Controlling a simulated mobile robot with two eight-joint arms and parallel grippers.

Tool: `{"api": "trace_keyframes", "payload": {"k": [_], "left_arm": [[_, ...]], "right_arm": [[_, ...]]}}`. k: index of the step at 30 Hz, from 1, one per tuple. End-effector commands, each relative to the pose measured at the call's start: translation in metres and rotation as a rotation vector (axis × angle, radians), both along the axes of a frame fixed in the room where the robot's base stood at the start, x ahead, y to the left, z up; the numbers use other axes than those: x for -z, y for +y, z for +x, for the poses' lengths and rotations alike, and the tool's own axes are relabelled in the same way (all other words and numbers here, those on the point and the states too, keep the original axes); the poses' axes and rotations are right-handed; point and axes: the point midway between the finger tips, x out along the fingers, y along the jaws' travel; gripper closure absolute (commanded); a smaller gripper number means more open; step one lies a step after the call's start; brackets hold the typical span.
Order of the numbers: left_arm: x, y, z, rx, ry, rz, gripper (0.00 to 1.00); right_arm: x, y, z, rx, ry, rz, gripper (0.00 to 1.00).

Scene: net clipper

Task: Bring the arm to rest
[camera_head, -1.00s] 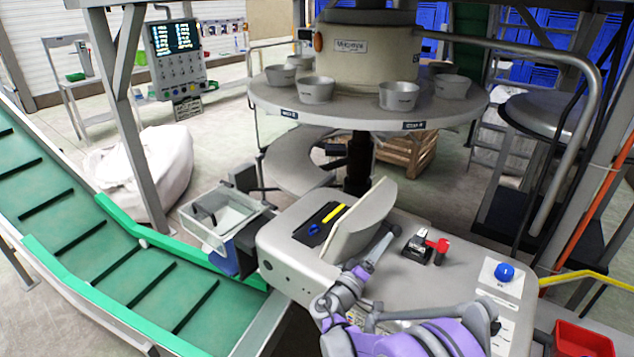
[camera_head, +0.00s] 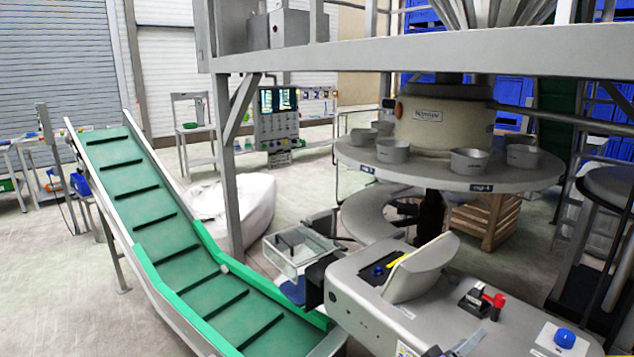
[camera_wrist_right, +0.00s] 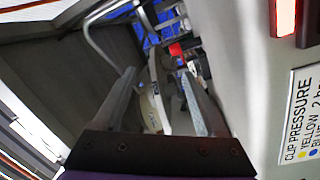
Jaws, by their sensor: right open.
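My right gripper (camera_wrist_right: 158,75) shows in the right wrist view with its two grey fingers apart and nothing between them. Past the fingers are blurred machine parts and a small red part. In the head view only a small grey piece of my right arm (camera_head: 462,347) shows at the bottom edge, by the front of the clipper machine's cabinet (camera_head: 375,315). The rest of that arm is out of the picture. My left arm and gripper are not in view.
A panel labelled "CLIP PRESSURE" (camera_wrist_right: 303,112) stands close on the right in the wrist view. In the head view, a green conveyor (camera_head: 170,245) lies left, a clear bin (camera_head: 298,250) beside the cabinet, and a round table with bowls (camera_head: 520,183) behind. A red-handled device (camera_head: 482,300) sits on the cabinet.

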Motion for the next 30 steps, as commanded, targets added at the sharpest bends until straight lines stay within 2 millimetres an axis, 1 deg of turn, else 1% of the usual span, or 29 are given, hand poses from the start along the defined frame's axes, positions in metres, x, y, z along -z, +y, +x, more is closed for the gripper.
{"api": "trace_keyframes", "payload": {"k": [2,5,6,8,11,12,14,15,17,18,20,21,25,27,30], "left_arm": [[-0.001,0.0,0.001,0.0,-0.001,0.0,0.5],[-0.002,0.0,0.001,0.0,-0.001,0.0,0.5],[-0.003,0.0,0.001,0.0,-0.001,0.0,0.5],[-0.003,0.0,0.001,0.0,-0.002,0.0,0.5],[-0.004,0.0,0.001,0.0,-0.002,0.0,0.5],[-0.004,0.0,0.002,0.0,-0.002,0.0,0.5],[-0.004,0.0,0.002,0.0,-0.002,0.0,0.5],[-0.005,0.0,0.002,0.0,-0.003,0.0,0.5],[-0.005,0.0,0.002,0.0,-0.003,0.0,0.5],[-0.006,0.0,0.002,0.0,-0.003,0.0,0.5],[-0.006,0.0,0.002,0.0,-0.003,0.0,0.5],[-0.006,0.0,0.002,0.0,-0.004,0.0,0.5],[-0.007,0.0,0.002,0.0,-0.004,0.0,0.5],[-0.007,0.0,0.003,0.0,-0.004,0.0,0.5],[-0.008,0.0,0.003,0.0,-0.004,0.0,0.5]], "right_arm": [[0.0,-0.004,-0.015,0.011,0.037,0.079,0.27],[0.004,-0.005,-0.038,0.023,0.089,0.192,0.27],[0.007,-0.004,-0.048,0.025,0.113,0.243,0.27],[0.011,-0.001,-0.066,0.027,0.15,0.325,0.27],[0.023,0.009,-0.102,0.019,0.217,0.482,0.27],[0.028,0.016,-0.117,0.011,0.245,0.55,0.27],[0.037,0.029,-0.14,-0.006,0.282,0.65,0.27],[0.043,0.039,-0.155,-0.019,0.306,0.718,0.27],[0.051,0.055,-0.178,-0.043,0.337,0.818,0.27],[0.057,0.067,-0.193,-0.062,0.356,0.884,0.27],[0.064,0.085,-0.214,-0.094,0.381,0.982,0.27],[0.069,0.098,-0.227,-0.116,0.394,1.042,0.27],[0.08,0.133,-0.26,-0.185,0.42,1.206,0.27],[0.083,0.148,-0.272,-0.215,0.427,1.269,0.27],[0.085,0.161,-0.281,-0.244,0.43,1.326,0.27]]}}
